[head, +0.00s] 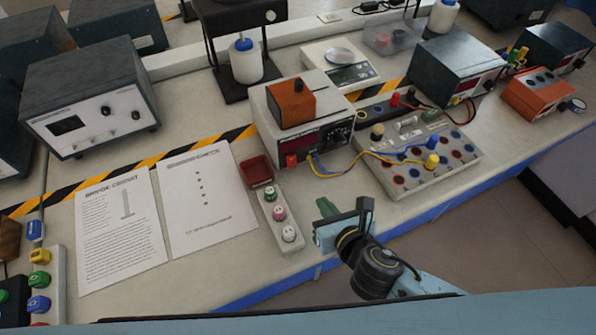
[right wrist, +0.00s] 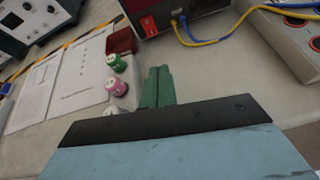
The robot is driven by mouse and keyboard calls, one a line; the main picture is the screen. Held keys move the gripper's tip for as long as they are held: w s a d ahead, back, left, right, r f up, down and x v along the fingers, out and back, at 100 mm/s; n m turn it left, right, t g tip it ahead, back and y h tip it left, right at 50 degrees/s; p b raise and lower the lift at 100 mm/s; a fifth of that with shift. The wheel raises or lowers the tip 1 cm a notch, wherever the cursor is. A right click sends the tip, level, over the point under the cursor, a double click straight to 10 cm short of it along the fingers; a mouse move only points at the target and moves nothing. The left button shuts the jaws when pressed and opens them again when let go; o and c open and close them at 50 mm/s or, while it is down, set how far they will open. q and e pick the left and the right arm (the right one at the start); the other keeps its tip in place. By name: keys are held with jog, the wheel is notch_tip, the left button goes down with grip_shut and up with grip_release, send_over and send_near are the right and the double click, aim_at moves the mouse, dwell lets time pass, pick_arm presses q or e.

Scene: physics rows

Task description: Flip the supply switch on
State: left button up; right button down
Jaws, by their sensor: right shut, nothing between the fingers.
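The supply (head: 300,120) is a pale box with a dark front, a red display and a knob. Its red switch (head: 292,160) is at the lower left of the front. In the right wrist view the switch (right wrist: 149,25) is at the top, above my fingertips. Whether the switch is on or off is too small to tell. My right gripper (head: 327,207), with green fingers, is shut and empty, in front of the supply and apart from the switch. The right wrist view shows the shut fingers (right wrist: 157,87) pointing towards the supply. My left gripper is out of view.
An orange block (head: 291,103) sits on the supply. Yellow and blue leads run from its front to a terminal board (head: 400,180) at the right. A strip with several round knobs (head: 279,214) and a dark red tray (head: 257,171) lie left of my gripper. Printed sheets (head: 121,230) lie further left.

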jog(key=shift+a+n+y, duration=0.25)
jog(key=shift+n+y, duration=0.05)
jog(key=shift+n, duration=0.6)
jog(key=b, duration=0.2)
send_near(292, 162)
jog(key=w+f, duration=0.2)
jog(key=w+a+f, duration=0.1)
jog(key=f, duration=0.1)
jog(key=shift+w+a+f, duration=0.2)
jog(key=shift+w, duration=0.2)
jog(key=shift+w+a+f, duration=0.1)
jog(key=shift+w+a, duration=0.15)
jog(key=shift+w, duration=0.5)
